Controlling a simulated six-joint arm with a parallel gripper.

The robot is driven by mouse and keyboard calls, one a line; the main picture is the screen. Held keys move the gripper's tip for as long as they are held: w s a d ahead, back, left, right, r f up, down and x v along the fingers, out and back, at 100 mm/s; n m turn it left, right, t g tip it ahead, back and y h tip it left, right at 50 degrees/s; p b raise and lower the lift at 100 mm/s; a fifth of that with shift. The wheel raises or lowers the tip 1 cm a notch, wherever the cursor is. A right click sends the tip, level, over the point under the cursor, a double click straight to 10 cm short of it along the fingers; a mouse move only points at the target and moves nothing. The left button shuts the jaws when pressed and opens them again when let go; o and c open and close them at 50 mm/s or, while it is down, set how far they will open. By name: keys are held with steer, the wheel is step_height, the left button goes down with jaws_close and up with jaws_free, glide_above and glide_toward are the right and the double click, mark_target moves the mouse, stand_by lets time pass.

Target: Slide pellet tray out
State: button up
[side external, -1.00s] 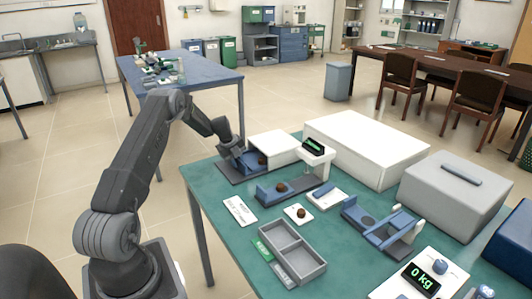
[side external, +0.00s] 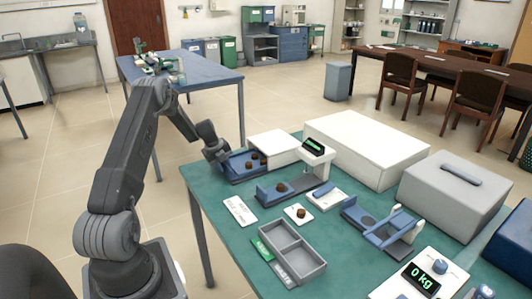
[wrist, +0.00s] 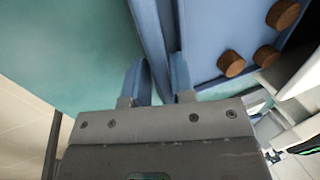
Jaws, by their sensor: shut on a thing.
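The blue pellet tray (side external: 239,171) sticks out of the open front of a small white furnace (side external: 274,146) at the table's far left corner. Several brown pellets sit on it; pellets (wrist: 231,63) also show in the wrist view on the tray floor (wrist: 205,25). My gripper (side external: 222,158) is at the tray's outer end, away from the furnace. In the wrist view, my gripper (wrist: 160,80) has its two fingers closed around the tray's raised end wall (wrist: 150,25). Any part of the tray still inside the furnace is hidden.
A blue stand with one pellet (side external: 281,187) and a display post (side external: 313,147) stand close right of the tray. A large white box (side external: 366,148) is behind. A grey divided bin (side external: 287,250) lies nearer. Open floor lies left of the table edge.

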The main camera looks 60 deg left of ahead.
mark_target(220, 176)
steer(key=shift+s+d+f, duration=0.1)
steer(key=shift+s+f, duration=0.05)
steer(key=shift+s, duration=0.65)
steer(key=shift+s+f, duration=0.15)
steer(key=shift+s, duration=0.65)
steer(key=o, duration=0.5)
steer(key=shift+w+r, duration=0.15)
steer(key=shift+r, duration=3.6)
